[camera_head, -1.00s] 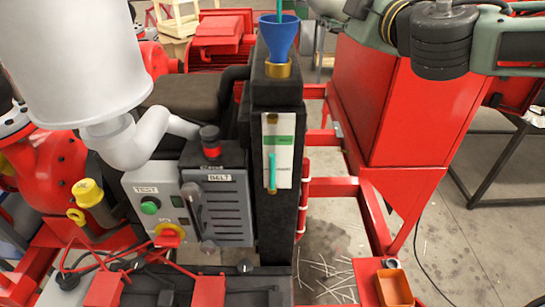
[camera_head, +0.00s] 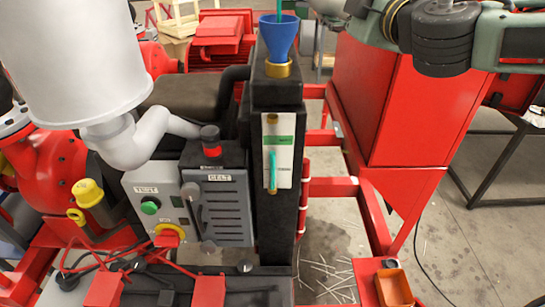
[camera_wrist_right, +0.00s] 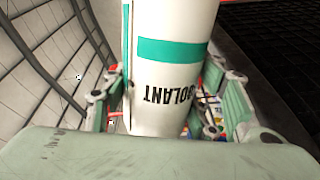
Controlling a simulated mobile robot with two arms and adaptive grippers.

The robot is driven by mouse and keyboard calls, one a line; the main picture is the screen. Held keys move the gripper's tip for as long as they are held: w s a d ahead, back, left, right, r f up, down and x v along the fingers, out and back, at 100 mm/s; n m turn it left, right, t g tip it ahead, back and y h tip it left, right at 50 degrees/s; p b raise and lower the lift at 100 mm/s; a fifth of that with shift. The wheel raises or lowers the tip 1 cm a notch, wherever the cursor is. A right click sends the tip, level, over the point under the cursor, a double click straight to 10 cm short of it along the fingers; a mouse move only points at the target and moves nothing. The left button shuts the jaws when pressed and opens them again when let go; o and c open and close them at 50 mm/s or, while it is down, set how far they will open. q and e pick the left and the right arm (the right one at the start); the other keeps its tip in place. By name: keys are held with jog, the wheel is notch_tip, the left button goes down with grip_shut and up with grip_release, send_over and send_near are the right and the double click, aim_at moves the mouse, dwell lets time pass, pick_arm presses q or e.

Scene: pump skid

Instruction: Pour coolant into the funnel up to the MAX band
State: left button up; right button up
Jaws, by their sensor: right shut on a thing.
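The blue funnel (camera_head: 279,38) stands in a brass collar on top of the black tank (camera_head: 277,95). A thin teal stream (camera_head: 279,9) falls into it from above the frame. The sight gauge (camera_head: 284,158) on the tank front has a green band (camera_head: 278,140) near its top; the teal column (camera_head: 272,165) in its tube ends just below or near that band. In the right wrist view, my right gripper (camera_wrist_right: 160,100) is shut on the white coolant bottle (camera_wrist_right: 163,75), whose lettering appears upside down. The bottle is outside the head view. My left gripper is out of view.
A large white canister (camera_head: 72,50) with a bent pipe fills the upper left. A grey control box (camera_head: 215,205) with buttons and a lever sits left of the gauge. A red hopper (camera_head: 400,100) stands to the right. An orange tray (camera_head: 394,287) lies lower right.

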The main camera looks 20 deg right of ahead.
jog(key=shift+r, duration=0.3)
dwell(0.5)
jog(key=shift+b, duration=0.85)
dwell(2.5)
jog(key=shift+r+n, duration=0.2)
jog(key=shift+n, duration=0.3)
dwell(0.5)
dwell(0.9)
dwell(0.4)
jog(key=shift+d+f+m+b, duration=0.1)
jog(key=shift+f+m+b, duration=0.45)
jog(key=shift+b, duration=0.45)
jog(key=shift+m+b, duration=0.5)
jog(key=shift+m, duration=0.15)
